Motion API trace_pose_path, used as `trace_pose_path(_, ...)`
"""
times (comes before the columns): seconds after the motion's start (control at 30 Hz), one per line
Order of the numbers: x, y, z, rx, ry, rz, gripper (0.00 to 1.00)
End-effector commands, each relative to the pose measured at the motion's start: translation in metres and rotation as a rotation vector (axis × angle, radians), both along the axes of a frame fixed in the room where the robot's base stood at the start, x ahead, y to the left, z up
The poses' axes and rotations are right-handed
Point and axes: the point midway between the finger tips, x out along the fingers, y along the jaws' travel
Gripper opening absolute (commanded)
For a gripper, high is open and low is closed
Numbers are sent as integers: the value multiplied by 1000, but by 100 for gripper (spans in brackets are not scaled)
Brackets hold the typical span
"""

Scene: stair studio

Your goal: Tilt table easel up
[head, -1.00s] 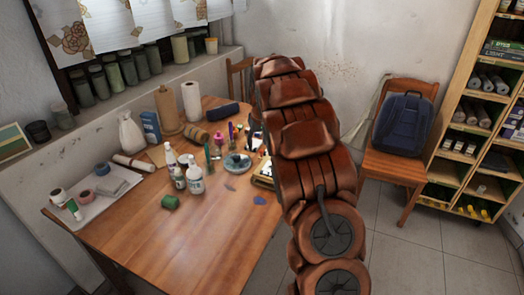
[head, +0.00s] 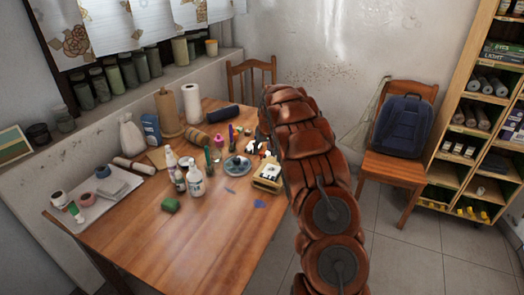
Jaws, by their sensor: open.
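I cannot make out a table easel for certain in the head view. A small wooden box-like item (head: 268,176) with black and white parts lies at the table's right edge, beside my arm. The wooden table (head: 165,240) fills the left and middle of the view. My reddish-brown arm reaches up and away along the table's right side and hides part of that edge and what lies behind it. My gripper cannot be made out past the arm links.
A chair with a blue backpack (head: 402,125) and a shelf (head: 475,110) stand right. Another chair (head: 250,75) stands behind.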

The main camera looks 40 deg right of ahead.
Motion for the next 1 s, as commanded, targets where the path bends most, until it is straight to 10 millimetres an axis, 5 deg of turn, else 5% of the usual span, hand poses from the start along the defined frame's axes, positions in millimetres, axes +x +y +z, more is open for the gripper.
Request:
trace_pose_path(0.3, 10, -3, -27, 0, 1, 0, 47)
trace_pose_path(0.6, 11, -3, -29, 0, 0, 0, 47)
trace_pose_path(1.0, 11, -3, -29, 0, 0, 0, 6)
